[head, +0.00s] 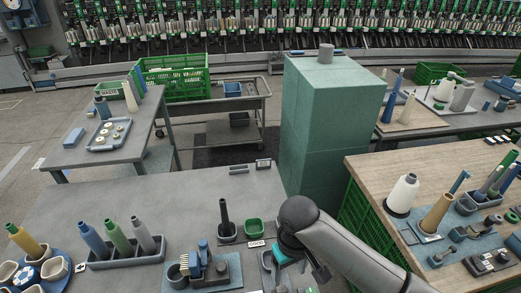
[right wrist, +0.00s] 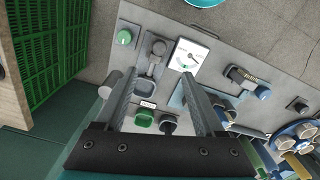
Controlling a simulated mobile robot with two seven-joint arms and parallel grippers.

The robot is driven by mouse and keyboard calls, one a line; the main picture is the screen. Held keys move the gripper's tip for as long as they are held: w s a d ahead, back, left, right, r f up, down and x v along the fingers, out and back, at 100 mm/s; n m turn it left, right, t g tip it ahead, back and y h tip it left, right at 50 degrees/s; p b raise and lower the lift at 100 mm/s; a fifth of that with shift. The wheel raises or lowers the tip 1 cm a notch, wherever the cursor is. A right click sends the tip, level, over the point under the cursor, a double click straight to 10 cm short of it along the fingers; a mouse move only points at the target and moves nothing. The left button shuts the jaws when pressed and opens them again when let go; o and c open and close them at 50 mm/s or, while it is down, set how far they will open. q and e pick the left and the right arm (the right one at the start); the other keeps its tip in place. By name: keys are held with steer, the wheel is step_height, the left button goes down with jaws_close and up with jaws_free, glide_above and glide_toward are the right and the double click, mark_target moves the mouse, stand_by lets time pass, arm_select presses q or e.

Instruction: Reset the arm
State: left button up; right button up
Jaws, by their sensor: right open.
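My right gripper (right wrist: 160,77) is open and empty, fingers pointing over the grey worktable. It also shows partly in the head view (head: 318,270), beside the black joint of my right arm. Between and beyond the fingers in the right wrist view lie a grey lever arm with a dark round end (right wrist: 156,55), a square white dial gauge (right wrist: 190,57) and a green round knob (right wrist: 125,37). The gripper appears apart from them. In the head view my arm largely hides this gear. Which part the task calls the arm is not certain. My left gripper is not in view.
Near the fingers are a green bin (right wrist: 144,118) and a dark holder, with a tall dark tube (head: 224,212) in the head view. A blue device (head: 203,262) stands left. A teal cabinet (head: 325,120) rises behind. The table's left middle (head: 150,195) is clear.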

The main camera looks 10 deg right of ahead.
steer(key=s+a+t+y, duration=0.2)
steer(key=s+a, duration=0.1)
steer(key=s, duration=0.3)
steer(key=s+d+r+m+t+h, duration=0.15)
steer(key=s+d+r, duration=0.25)
steer(key=s+d, duration=0.4)
step_height(320, 180, down, 32)
steer(key=s+f+g+b, duration=0.1)
steer(key=s+b, duration=0.1)
steer(key=b, duration=0.8)
steer(key=s+d+f+b, duration=0.1)
steer(key=s+f+b, duration=0.3)
steer(key=s+f, duration=0.3)
steer(key=s+d+f+g+b, duration=0.1)
steer(key=s+f+b, duration=0.3)
steer(key=s+f, duration=0.4)
step_height(320, 180, down, 6)
steer(key=shift+d+f, duration=0.1)
steer(key=shift+d, duration=0.1)
steer(key=shift+n+g+h, duration=0.25)
